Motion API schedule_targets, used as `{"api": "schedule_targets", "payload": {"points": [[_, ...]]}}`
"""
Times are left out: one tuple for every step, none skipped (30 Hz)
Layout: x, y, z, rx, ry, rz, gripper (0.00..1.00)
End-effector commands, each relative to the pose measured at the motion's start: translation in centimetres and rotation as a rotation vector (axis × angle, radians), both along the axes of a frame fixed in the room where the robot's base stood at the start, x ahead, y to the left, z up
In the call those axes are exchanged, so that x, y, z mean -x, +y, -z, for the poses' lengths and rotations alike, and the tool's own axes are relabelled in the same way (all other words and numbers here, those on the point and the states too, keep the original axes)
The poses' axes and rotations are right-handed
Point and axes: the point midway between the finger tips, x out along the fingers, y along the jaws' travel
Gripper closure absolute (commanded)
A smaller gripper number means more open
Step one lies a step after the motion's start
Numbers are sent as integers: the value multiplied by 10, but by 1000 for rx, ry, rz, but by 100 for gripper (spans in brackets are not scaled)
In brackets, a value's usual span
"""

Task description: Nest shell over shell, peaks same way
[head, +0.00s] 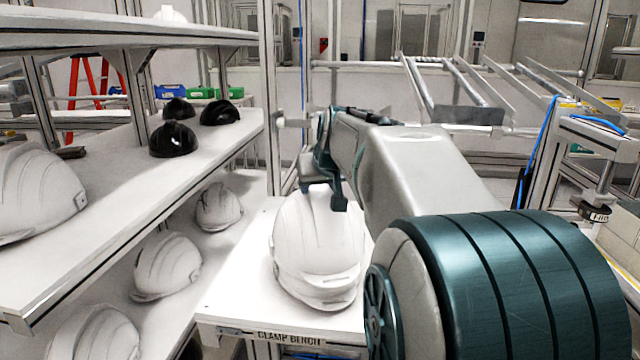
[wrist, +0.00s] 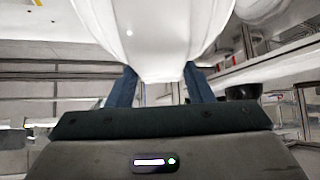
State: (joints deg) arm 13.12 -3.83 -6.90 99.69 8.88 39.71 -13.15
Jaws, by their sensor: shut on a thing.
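A white helmet shell (head: 312,240) is at the clamp bench (head: 240,300), its crown up and a brim edge toward the front. A second edge shows below that brim, but I cannot tell whether it belongs to another shell underneath. My gripper (head: 326,192) is at the top of this white shell, coming from above and behind. In the wrist view the fingers (wrist: 162,85) stand on both sides of the white shell (wrist: 150,35) and close on its near part. The shell's underside and its contact with the bench are hidden.
Left shelves hold white shells (head: 40,195), (head: 167,265), (head: 218,207) and black shells (head: 173,140), (head: 220,112). The shelf edge runs close to the bench's left side. A metal post (head: 270,100) stands behind the bench. Bare bench top lies left of the shell.

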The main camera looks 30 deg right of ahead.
Motion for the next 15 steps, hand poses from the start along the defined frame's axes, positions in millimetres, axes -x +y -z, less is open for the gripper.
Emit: {"api": "schedule_targets", "payload": {"points": [[0, 0, 1, 0, -2, 0, 100], [0, 0, 2, 0, -2, 0, 100], [0, 0, 2, 0, -2, 0, 100], [0, 0, 3, 0, -2, 0, 100], [0, 0, 4, 0, -2, 0, 100], [0, 0, 4, 1, -3, 0, 100], [0, 0, 5, 0, -2, 0, 100], [0, 0, 5, 1, -3, 0, 100], [0, 0, 6, 0, -2, 0, 100], [0, 0, 7, 0, -2, 0, 100], [0, 0, 7, 0, -2, 0, 100], [0, 0, 8, 0, -2, 0, 100], [0, 0, 9, 0, -2, 0, 100], [0, 0, 9, 0, -2, 0, 100], [0, 0, 10, 0, -2, 0, 100]]}}
